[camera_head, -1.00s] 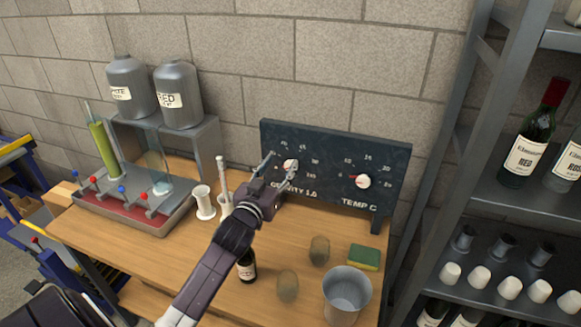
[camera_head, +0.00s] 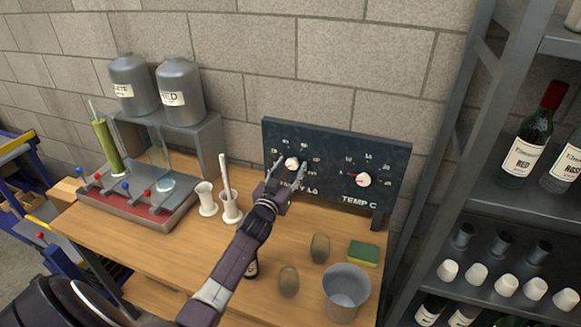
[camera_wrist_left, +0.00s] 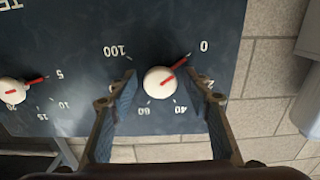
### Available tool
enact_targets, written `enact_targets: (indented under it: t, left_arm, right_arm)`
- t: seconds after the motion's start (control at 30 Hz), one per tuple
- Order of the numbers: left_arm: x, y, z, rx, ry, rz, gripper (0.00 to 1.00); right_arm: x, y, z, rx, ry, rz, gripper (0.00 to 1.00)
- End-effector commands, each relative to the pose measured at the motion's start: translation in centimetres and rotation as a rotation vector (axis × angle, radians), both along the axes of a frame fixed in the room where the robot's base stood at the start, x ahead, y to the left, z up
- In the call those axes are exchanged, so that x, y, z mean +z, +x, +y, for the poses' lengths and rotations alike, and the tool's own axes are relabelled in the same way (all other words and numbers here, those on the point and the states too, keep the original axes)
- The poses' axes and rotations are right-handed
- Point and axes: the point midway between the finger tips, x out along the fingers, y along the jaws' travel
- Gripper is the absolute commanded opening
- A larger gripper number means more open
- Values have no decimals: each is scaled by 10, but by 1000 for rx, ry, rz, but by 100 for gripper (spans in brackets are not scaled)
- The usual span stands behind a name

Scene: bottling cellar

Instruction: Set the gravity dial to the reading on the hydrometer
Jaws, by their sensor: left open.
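The gravity dial is a white knob (camera_head: 291,162) with a red pointer, on the left of a dark panel (camera_head: 335,150). In the left wrist view the knob (camera_wrist_left: 158,82) has its pointer aimed at the 0 mark. My left gripper (camera_head: 289,168) is open, its fingers on either side of this knob with gaps to it. In the wrist view the fingers (camera_wrist_left: 162,85) hide part of the scale. A leaning green cylinder (camera_head: 107,147) with a thin stem stands at the left and may hold the hydrometer; its reading is too small to tell. My right gripper is out of view.
A temperature dial (camera_head: 363,180) is to the right on the panel. My arm partly hides a dark bottle (camera_head: 251,266).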

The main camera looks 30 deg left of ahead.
Motion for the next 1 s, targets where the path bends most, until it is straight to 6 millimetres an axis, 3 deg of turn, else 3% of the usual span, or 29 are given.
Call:
enact_targets:
  t: [0.17, 0.53, 1.0]
  left_arm:
    - [0, 0, 0, 0, 0, 0, 45]
    - [0, 0, 0, 0, 0, 0, 6]
    - [-1, 0, 0, 0, 120, 29, 5]
  right_arm:
    - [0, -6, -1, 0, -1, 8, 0]
    - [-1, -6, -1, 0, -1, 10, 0]
    - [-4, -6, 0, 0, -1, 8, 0]
